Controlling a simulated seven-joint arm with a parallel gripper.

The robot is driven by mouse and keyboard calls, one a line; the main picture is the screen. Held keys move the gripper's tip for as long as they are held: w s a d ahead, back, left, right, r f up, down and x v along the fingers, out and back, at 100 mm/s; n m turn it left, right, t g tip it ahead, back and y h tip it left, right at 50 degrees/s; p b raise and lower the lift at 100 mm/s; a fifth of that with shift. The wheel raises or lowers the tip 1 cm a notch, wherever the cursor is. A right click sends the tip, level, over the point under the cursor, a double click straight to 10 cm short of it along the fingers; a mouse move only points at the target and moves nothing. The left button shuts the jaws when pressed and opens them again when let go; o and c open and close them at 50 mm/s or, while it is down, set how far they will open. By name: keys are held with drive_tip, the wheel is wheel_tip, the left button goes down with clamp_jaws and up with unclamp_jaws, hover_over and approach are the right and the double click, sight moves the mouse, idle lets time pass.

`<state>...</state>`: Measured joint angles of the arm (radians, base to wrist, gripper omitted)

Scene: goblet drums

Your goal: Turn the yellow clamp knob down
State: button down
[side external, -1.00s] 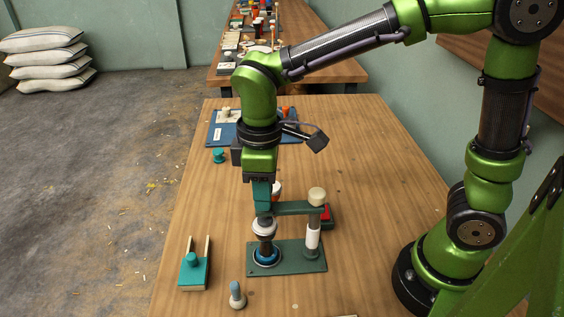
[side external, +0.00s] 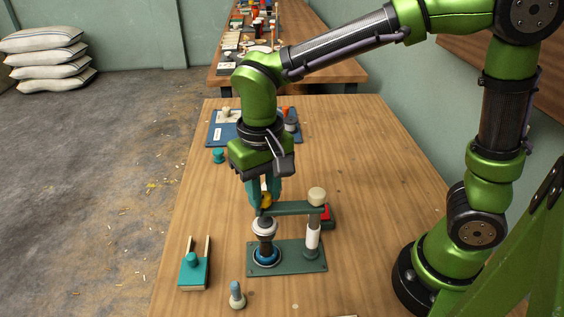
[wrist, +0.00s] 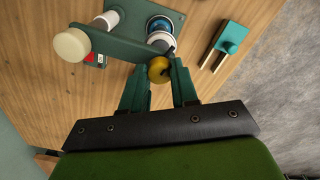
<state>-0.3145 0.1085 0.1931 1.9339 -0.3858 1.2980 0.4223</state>
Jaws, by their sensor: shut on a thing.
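The yellow clamp knob (side external: 266,199) sits at the free end of the green clamp arm (side external: 293,208), above a small goblet drum (side external: 264,229) standing on the green base plate (side external: 314,262). My gripper (side external: 265,203) points down over the knob with its green fingers on either side. In the wrist view the yellow knob (wrist: 159,69) lies between the tips of my gripper (wrist: 161,70), which is shut on it. The clamp arm (wrist: 120,45) also shows there, running to a cream-capped post (wrist: 72,45). The drum is partly hidden by the arm in the wrist view.
A teal forked block (side external: 193,268) lies left of the plate, and a grey-topped peg (side external: 236,294) stands in front. A red item (side external: 326,214) sits behind the post. A blue tray (side external: 222,131) lies at the far left.

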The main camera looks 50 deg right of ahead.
sight(264, 195)
drive_tip(key=shift+m, duration=1.4)
drive_tip(key=c, duration=0.8)
unclamp_jaws()
drive_tip(key=shift+c, duration=0.2)
wheel_tip(264, 195, up, 17)
